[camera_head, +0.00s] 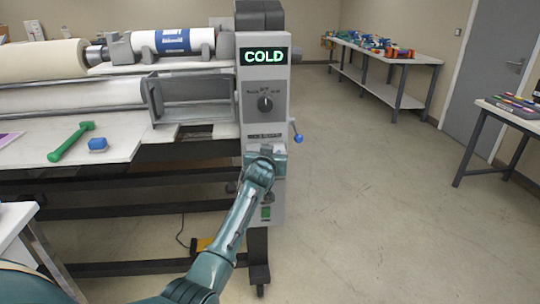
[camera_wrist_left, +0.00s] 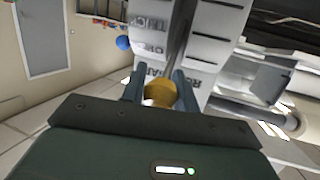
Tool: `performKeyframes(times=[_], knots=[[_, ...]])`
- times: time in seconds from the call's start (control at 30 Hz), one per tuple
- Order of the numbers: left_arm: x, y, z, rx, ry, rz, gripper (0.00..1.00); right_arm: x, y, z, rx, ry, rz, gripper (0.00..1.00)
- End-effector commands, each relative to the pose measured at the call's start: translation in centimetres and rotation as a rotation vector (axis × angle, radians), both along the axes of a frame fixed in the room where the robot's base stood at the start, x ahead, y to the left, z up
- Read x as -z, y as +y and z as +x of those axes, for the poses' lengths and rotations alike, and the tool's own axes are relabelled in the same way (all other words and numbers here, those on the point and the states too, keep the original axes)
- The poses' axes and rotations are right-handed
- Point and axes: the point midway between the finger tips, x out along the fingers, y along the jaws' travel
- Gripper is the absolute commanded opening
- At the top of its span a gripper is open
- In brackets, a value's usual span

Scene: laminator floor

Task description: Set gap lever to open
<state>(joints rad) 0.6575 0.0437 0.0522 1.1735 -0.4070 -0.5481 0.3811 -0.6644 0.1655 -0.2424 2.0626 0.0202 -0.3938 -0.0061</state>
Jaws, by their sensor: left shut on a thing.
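The laminator's end panel (camera_head: 280,115) stands at the centre of the head view, with a lit COLD display (camera_head: 264,56) on top. My left gripper (camera_head: 266,154) is at the front of this panel, below the dial. In the left wrist view, the fingers of the left gripper (camera_wrist_left: 158,88) are closed around a yellow knob (camera_wrist_left: 160,93), which I take as the gap lever's end. The panel (camera_wrist_left: 209,45) behind it carries slanted, partly readable lettering. The gripper hides the lever in the head view, so its setting cannot be told. My right gripper is out of view.
A blue-ended handle (camera_head: 297,138) sticks out to the panel's right. Floor to the right is clear.

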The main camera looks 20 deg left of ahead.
Motion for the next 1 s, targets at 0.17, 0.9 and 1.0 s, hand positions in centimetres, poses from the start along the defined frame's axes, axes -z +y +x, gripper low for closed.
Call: performKeyframes(times=[0.17, 0.9, 1.0], knots=[[-0.1, 0.1, 0.0, -0.002, -0.003, 0.002, 0.0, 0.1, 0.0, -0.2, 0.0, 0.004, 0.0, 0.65], [-0.2, -0.2, -0.9, -0.001, 0.001, 0.0, 0.52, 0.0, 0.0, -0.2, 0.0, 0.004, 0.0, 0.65], [-0.4, -0.6, -2.0, 0.0, 0.0, -0.001, 0.52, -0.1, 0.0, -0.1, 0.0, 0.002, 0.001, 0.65]])
